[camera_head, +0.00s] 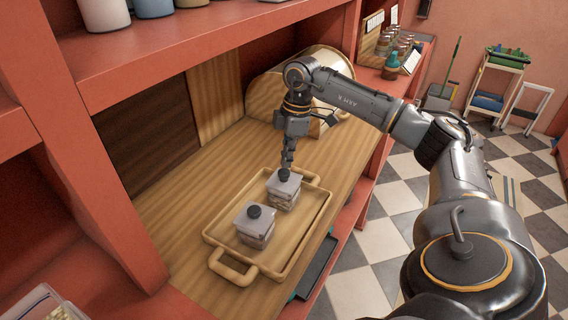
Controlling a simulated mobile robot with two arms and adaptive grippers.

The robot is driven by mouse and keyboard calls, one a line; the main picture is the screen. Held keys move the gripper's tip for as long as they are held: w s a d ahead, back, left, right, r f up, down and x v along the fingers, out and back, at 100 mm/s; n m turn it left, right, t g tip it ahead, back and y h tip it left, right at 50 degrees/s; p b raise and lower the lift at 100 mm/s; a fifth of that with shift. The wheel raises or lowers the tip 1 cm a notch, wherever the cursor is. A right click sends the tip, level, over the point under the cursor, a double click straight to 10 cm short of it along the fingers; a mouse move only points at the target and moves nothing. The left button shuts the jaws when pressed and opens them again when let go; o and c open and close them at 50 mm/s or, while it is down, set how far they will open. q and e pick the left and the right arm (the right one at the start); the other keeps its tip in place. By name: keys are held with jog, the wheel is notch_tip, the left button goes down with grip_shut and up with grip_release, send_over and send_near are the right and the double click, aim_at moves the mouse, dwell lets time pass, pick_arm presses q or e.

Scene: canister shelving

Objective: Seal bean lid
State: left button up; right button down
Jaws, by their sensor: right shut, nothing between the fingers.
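Two clear square canisters with light lids and dark knobs stand upright on a wooden tray. The near canister (255,225) is in the middle of the tray (285,268), and the far canister (283,190) is toward its far end. Both hold pale contents, too small to identify. Both lids appear to sit on top; I cannot tell how tightly. My right gripper (287,168) points down just above the knob of the far canister, shut and empty. Its fingertips are at or very near the knob; contact is unclear. My left gripper is not in view.
The tray with loop handles rests on a wooden counter (180,235) under a red shelf (200,40). A rounded wooden bin (262,95) stands behind. A clear container (42,303) is at the lower left. Small jars and a teal bottle (391,68) stand farther right.

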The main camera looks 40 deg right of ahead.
aim_at(286, 171)
jog(key=shift+f+b, duration=0.8)
jog(key=shift+f, duration=0.7)
dwell(1.0)
jog(key=shift+r, duration=0.1)
notch_tip(286, 171, up, 9)
jog(key=p, duration=0.8)
dwell(0.8)
